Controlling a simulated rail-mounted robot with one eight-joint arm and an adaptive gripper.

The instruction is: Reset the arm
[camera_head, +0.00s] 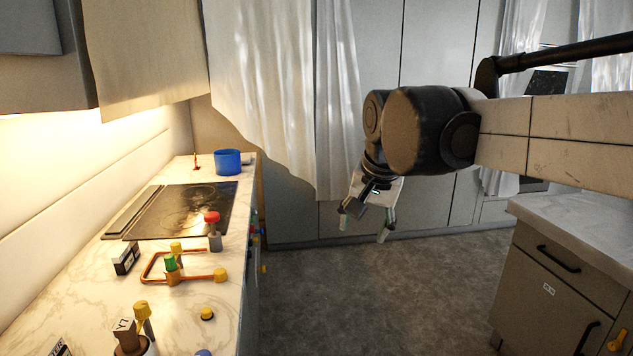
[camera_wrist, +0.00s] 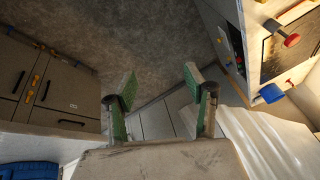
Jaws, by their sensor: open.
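My gripper (camera_head: 364,229) hangs in the open air over the floor, to the right of the marble counter. Its fingers point down and stand apart, with nothing between them. In the wrist view my gripper (camera_wrist: 160,88) shows two spread fingers with green inner pads, and the grey floor lies behind them. My arm reaches in from the right edge of the head view. The gripper touches nothing.
The left counter (camera_head: 185,322) holds a cooktop (camera_head: 160,212), a blue pot (camera_head: 228,162), a red-topped valve (camera_head: 212,219) and an orange pipe loop (camera_head: 150,272). A cabinet (camera_head: 548,275) stands at right. White curtains (camera_head: 270,80) hang behind. The floor (camera_head: 400,300) between is clear.

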